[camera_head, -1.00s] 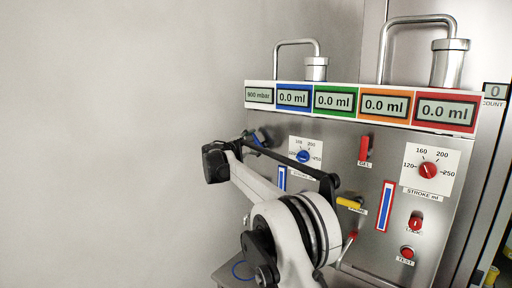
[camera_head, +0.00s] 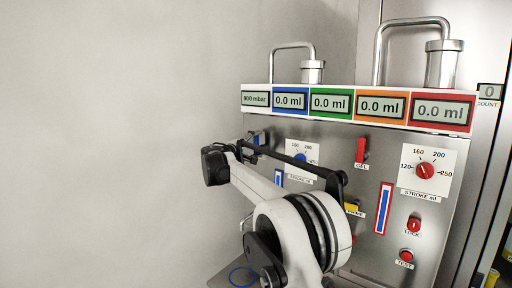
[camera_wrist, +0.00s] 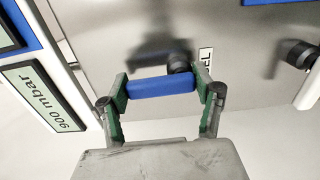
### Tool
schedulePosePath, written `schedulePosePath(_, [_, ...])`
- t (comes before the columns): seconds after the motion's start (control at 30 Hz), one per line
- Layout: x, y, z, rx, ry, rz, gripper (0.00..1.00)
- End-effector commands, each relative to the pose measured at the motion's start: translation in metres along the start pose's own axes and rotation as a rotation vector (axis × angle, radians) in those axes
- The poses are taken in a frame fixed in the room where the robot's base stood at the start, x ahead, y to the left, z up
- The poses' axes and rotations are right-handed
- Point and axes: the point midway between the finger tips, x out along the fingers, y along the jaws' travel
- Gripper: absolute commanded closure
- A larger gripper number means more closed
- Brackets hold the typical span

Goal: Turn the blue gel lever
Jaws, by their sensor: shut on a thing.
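The blue gel lever (camera_wrist: 162,87) is a short blue bar on a dark round pivot, in the middle of the wrist view. My gripper (camera_wrist: 161,89) has its two green-padded fingers at the bar's two ends and is shut on it. A partly visible label (camera_wrist: 206,58) stands beside the lever on the steel panel. In the head view a small blue part of the lever (camera_head: 258,138) shows at the panel's left edge. My arm hides most of the gripper there.
The steel machine panel (camera_head: 375,160) carries stroke dials, a red gel lever (camera_head: 361,150), a yellow lever (camera_head: 352,208) and a lock knob (camera_head: 414,224). The display row (camera_head: 361,104) juts out above. A dark knob (camera_wrist: 300,54) shows at the wrist view's right. Left of the machine is open.

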Motion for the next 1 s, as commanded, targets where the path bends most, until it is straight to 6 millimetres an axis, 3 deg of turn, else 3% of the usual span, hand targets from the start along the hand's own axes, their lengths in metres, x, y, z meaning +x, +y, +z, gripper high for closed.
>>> schedulePosePath(0.6, [0.0, 0.0005, 0.001, 0.041, 0.0, 0.001, 0.63])
schedulePosePath(0.63, [0.0, 0.0005, 0.001, 0.041, 0.0, 0.001, 0.34])
schedulePosePath(0.73, [0.0, 0.0004, 0.001, 0.041, 0.0, 0.001, 0.21])
schedulePosePath(0.77, [0.0, 0.0004, 0.001, 0.04, 0.0, 0.001, 0.17])
schedulePosePath(1.0, [-0.0003, 0.0001, 0.001, 0.04, 0.0, 0.0, 0.17])
